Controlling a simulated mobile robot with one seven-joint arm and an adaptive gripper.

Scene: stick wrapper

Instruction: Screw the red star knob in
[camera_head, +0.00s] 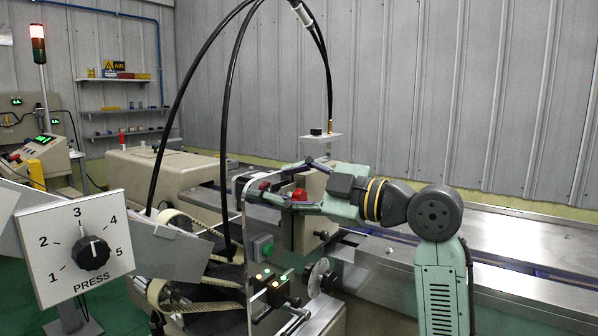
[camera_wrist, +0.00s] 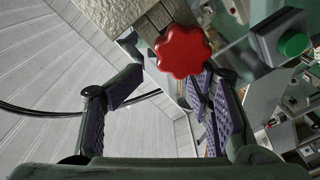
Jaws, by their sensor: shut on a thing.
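The red star knob (camera_wrist: 184,51) shows its lobed face in the wrist view, against a pale metal bracket (camera_wrist: 150,22). The gripper is shut on the knob, near the fingertips. The exact contact and the knob's thread are hidden, so I cannot tell how deep it sits.
A green button (camera_wrist: 293,44) on a grey box is close beside the knob; it also shows in the head view (camera_head: 264,247). Black hoses (camera_head: 226,110) arch over the machine. A PRESS dial (camera_head: 91,253) is at front left.

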